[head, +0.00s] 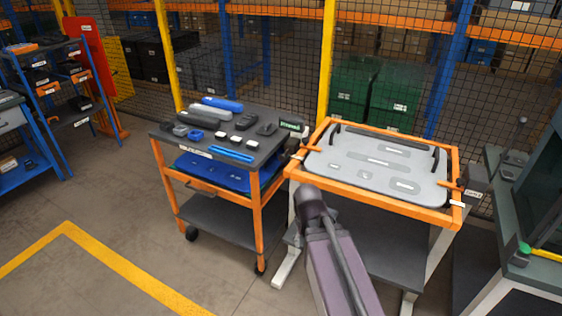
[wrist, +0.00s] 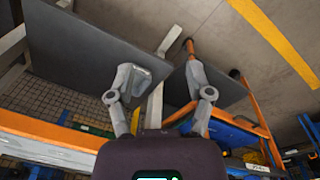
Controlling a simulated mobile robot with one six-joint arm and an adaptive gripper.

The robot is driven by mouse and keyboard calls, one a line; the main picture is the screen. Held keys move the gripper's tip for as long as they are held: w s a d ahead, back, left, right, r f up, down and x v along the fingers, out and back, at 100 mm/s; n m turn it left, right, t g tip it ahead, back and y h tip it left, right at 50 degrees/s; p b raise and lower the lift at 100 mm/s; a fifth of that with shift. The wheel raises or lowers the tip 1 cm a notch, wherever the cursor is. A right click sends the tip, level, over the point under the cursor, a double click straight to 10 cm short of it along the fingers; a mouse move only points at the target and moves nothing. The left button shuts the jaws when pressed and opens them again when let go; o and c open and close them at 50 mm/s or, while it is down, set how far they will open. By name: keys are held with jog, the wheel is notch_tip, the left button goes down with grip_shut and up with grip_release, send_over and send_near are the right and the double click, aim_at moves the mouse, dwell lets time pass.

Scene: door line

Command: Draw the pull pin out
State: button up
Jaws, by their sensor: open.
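In the head view a grey door panel (head: 335,165) with two dark handles lies in an orange frame (head: 375,205) on a stand. A small orange pin-like part (head: 450,185) sits at the frame's right side by a dark block (head: 474,180). Another orange part (head: 307,147) sits at the left side. I cannot tell which is the pull pin. In the wrist view my gripper (wrist: 163,78) is open, its two grey fingers wide apart with nothing between them. No pin shows clearly there. In the head view my arm hides part of the stand, and my gripper is not clearly visible.
A tool cart (head: 260,178) with blue, grey and black items stands left of the frame. A dark green bench (head: 512,210) stands close on the right. Mesh fencing with a yellow post (head: 326,60) runs behind. Floor at front left is clear, with a yellow line (head: 125,262).

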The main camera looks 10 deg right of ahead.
jog(key=w+d+f+m+t+h+b, duration=0.25)
jog(key=w+f+h+b, duration=0.2)
jog(key=w, duration=0.45)
jog(key=m+t+h+b, duration=0.1)
jog(key=t+h+b, duration=0.5)
jog(key=t+b, duration=0.7)
send_near(282, 160)
jog(key=s+a+r+g+b, duration=0.1)
jog(key=s+a, duration=0.1)
jog(key=shift+s+a+r+y, duration=0.1)
jog(key=shift+s+y, duration=0.1)
jog(key=shift+y, duration=0.05)
jog(key=x, duration=1.4)
